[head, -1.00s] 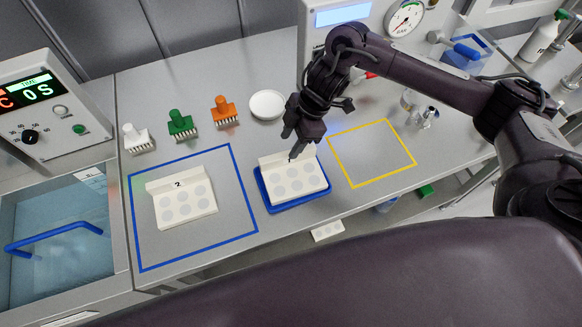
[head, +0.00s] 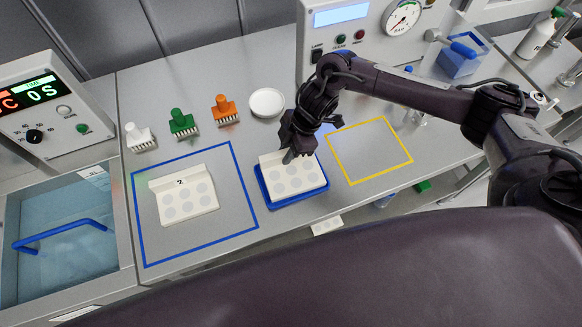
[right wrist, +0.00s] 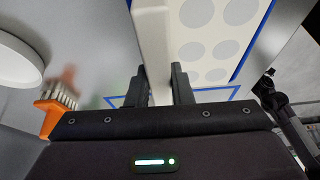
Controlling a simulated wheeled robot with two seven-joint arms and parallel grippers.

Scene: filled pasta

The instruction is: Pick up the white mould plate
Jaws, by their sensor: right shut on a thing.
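A white mould plate (head: 293,180) with several grey round spots sits in a blue tray (head: 304,203) at the middle of the bench. My right gripper (head: 291,155) is at the plate's raised back wall and shut on it. In the right wrist view the two fingers (right wrist: 161,86) stand one on each side of that white wall (right wrist: 153,45). The plate still appears to rest in the tray. A second white plate (head: 186,203), marked 2, lies inside the blue outlined square to the left. My left gripper is not in view.
White (head: 140,138), green (head: 182,123) and orange (head: 224,110) brushes and a white round dish (head: 267,102) stand behind the plates. The yellow outlined square (head: 370,155) on the right is empty. A machine with a gauge (head: 402,18) stands at the back.

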